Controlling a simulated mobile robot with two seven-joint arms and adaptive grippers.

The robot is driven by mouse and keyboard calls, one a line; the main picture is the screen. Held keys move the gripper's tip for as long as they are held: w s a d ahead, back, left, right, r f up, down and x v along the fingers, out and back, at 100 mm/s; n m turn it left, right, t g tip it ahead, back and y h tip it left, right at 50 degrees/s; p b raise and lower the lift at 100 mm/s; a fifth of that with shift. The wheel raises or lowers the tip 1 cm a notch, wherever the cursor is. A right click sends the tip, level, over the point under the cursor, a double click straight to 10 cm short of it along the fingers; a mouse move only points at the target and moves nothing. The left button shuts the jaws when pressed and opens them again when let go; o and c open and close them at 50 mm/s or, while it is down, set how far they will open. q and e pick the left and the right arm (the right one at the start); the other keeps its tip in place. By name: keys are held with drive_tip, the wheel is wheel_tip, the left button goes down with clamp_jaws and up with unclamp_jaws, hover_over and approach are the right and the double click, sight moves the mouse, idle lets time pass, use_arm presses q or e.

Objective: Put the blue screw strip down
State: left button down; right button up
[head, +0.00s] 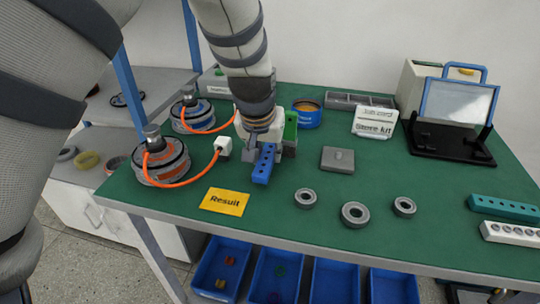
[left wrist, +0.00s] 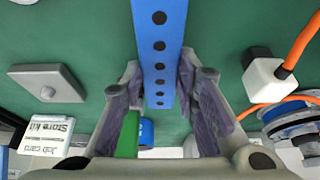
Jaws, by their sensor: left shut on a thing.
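The blue screw strip (head: 263,166), a narrow bar with a row of dark holes, is over the green table top (head: 290,215), behind and right of the yellow Result card (head: 225,201). My left gripper (head: 268,150) points down and is shut on the strip. In the left wrist view the strip (left wrist: 159,45) runs from the top edge down between the two fingers of the gripper (left wrist: 160,82). I cannot tell whether the strip touches the table. My right gripper is not in view.
Two hub motors (head: 160,165) with orange cables stand at left; a white connector (head: 223,147) is close to my gripper. A green block (head: 291,125) and blue tin (head: 306,114) are behind. Grey rings (head: 355,214) lie at front right. Some bare table lies around the strip.

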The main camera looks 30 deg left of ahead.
use_arm(q)
drive_tip(key=shift+f, duration=0.7)
drive_tip(key=shift+f, duration=0.1)
drive_tip(key=c, duration=1.2)
unclamp_jaws()
drive_tip(key=shift+c, duration=0.2)
